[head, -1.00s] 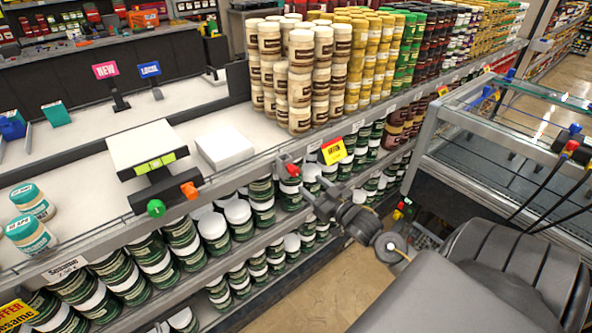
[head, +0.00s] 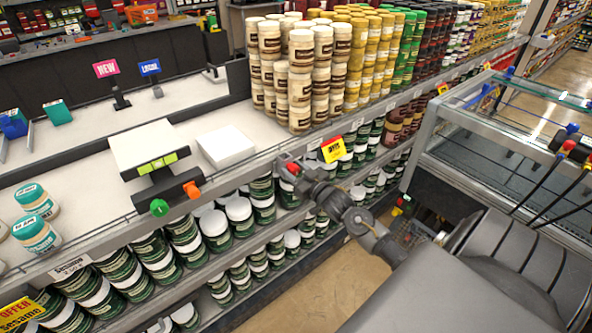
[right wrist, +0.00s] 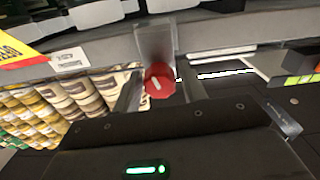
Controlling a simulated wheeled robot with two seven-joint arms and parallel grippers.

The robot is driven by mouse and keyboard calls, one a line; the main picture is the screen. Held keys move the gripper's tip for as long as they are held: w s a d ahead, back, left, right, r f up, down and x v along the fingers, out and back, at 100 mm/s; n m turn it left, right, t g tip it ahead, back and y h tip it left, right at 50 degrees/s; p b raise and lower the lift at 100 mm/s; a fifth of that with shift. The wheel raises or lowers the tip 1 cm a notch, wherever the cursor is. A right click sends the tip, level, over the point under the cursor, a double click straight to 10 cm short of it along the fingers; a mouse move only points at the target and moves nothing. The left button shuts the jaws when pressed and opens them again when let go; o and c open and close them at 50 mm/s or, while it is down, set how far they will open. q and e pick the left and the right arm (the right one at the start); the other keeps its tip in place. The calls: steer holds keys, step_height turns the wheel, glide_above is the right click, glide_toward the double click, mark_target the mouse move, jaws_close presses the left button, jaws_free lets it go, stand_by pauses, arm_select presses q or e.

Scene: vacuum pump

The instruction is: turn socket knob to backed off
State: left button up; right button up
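A red knob (head: 293,168) sits on a grey bracket at the front rail of the shelf, right of the white box. In the right wrist view the red knob (right wrist: 160,80) bears a pale pointer line and hangs from its metal bracket (right wrist: 155,42). My right gripper (head: 288,166) is at the knob in the head view. In the right wrist view its fingers (right wrist: 158,90) stand on either side of the knob, apparently with small gaps; contact is not clear. My left gripper is not in view.
A device with a green knob (head: 159,207) and an orange knob (head: 192,189) stands left on the shelf. A yellow-red price sign (head: 332,149) and stacked jars (head: 301,80) are close to the right. A glass-topped counter (head: 480,160) stands at the right.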

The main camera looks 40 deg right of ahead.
steer(key=c, duration=0.7)
steer(key=shift+d, duration=0.1)
